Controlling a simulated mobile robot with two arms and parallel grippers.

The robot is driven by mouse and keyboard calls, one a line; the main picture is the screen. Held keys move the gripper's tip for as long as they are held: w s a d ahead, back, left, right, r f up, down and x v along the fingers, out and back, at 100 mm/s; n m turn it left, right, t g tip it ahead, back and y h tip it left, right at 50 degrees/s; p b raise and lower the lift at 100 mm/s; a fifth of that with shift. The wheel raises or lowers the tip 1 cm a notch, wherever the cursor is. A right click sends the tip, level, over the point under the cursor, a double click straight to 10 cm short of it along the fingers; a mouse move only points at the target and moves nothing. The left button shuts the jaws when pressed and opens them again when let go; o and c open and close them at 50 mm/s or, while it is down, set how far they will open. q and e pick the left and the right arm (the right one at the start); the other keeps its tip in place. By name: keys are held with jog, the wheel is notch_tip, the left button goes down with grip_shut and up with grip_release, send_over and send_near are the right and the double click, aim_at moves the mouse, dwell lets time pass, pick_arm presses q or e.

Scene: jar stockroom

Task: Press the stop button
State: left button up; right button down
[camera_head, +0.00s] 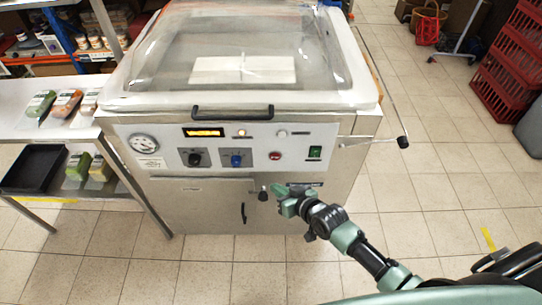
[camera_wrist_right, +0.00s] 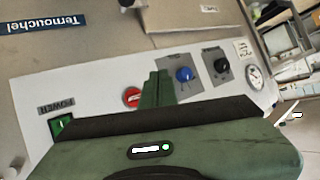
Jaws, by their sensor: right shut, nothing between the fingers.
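The machine's front panel carries a round red button (camera_head: 275,155), right of a blue knob and left of a green switch. My right gripper (camera_head: 277,193) is shut and empty in front of the machine, appearing just below the red button in the head view. In the right wrist view the closed fingertips (camera_wrist_right: 157,78) stand just beside the red button (camera_wrist_right: 131,97), whose lower part is hidden behind the gripper. Whether they touch the panel I cannot tell. My left gripper is not in view.
The panel also has a green power switch (camera_head: 315,152), a blue knob (camera_head: 237,158), a black knob (camera_head: 195,158) and a gauge (camera_head: 144,144). A lever (camera_head: 375,142) juts out right. A table (camera_head: 20,128) with packets stands left. Red crates (camera_head: 507,75) stand far right; the floor between is clear.

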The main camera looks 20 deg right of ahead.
aim_at(275, 156)
jog(key=shift+w, duration=0.1)
jog(key=w+d+b, duration=0.2)
jog(key=w+b, duration=0.3)
jog(key=w, duration=0.3)
jog(key=shift+w+d+b, duration=0.2)
jog(key=shift+d+b, duration=0.05)
jog(key=shift+b, duration=0.1)
jog(key=shift+w, duration=0.1)
dwell(2.0)
jog(key=shift+w+d, duration=0.1)
jog(key=shift+w, duration=0.2)
